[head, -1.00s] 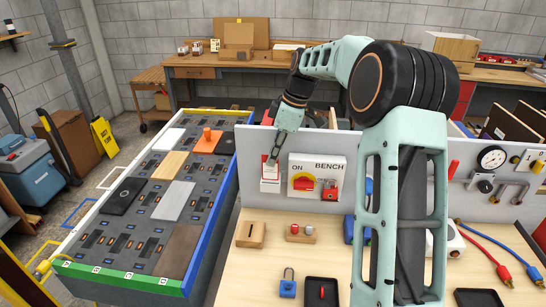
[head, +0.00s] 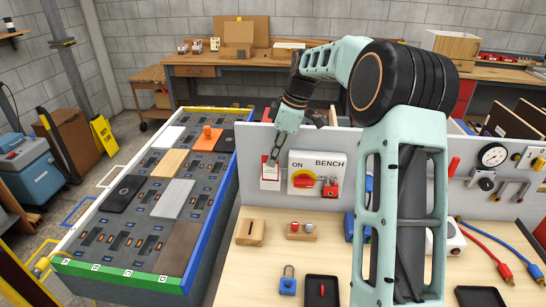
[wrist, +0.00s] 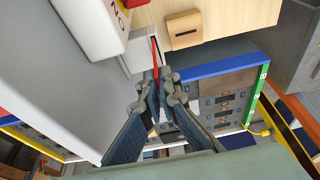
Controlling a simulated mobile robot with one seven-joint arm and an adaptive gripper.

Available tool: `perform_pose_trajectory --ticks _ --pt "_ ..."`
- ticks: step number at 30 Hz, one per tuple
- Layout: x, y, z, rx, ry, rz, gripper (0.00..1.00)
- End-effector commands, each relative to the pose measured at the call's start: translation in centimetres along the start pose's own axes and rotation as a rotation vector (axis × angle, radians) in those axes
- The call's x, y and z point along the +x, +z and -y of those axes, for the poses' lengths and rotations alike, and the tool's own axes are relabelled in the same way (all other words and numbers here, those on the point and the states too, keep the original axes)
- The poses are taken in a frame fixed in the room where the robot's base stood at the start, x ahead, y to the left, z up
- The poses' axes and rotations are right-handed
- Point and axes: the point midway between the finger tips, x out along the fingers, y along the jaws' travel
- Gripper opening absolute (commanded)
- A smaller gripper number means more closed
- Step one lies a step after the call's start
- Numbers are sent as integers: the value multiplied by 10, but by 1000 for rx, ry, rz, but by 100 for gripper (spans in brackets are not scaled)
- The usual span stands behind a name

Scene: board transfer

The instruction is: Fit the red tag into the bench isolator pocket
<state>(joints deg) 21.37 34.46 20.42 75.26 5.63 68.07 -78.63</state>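The red tag shows edge-on as a thin red strip (wrist: 154,50) in the wrist view, between my fingertips. My gripper (head: 271,157) is shut on it, in front of the grey upright panel. The tag's lower end is at the white pocket (head: 270,184), left of the isolator; the wrist view also shows the pocket (wrist: 138,52). I cannot tell how deep the tag sits in it. The bench isolator (head: 300,163) is a white plate marked ON and BENCH, with a red and yellow switch (head: 304,181) and a red padlock (head: 331,188).
A slotted wooden block (head: 250,232), a block with red knobs (head: 301,231), a blue padlock (head: 288,282) and a dark tray (head: 322,290) stand on the bench below. Left is a long board table with a blue edge (head: 214,215). A gauge (head: 492,155) is at right.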

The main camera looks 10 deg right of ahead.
Motion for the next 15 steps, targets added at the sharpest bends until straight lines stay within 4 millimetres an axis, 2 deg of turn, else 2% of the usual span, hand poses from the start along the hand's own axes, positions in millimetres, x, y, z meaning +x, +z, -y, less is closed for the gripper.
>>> perform_pose_trajectory --ticks 15 --pt "12 4 0 0 -1 0 0"
